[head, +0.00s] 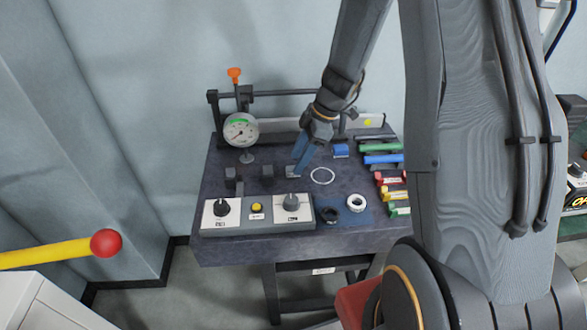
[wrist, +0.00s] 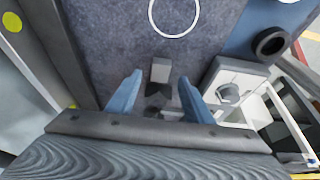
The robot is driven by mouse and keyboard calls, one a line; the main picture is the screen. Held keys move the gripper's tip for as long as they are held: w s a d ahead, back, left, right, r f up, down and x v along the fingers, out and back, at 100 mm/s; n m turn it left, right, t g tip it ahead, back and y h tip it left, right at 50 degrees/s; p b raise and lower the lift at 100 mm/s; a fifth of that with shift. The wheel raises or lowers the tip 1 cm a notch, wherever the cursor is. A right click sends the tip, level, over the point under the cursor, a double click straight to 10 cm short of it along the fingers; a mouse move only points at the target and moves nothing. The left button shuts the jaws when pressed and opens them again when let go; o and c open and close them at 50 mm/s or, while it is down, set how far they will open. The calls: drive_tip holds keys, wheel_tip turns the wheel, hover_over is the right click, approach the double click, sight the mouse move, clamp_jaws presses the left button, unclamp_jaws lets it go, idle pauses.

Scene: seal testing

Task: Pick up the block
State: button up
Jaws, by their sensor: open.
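A small grey block (wrist: 160,70) stands on the dark bench top between and just beyond the two blue fingers of my gripper (wrist: 158,88). In the head view the grey block (head: 292,172) shows partly behind the fingertips of my gripper (head: 301,165). My gripper is open and tilted down over the bench, with nothing held. I cannot tell how high the fingertips are above the top. A dark piece sits close to the block in the wrist view.
A gauge (head: 240,130) stands behind left, control boxes (head: 235,216) in front. Coloured pieces (head: 384,158) line the right side.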

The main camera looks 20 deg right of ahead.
drive_tip(key=shift+p+x, duration=0.5)
drive_tip(key=shift+x, duration=1)
drive_tip(key=shift+d, duration=0.1)
drive_tip(key=shift+c, duration=0.4)
clamp_jaws()
drive_tip(key=shift+r, duration=0.15)
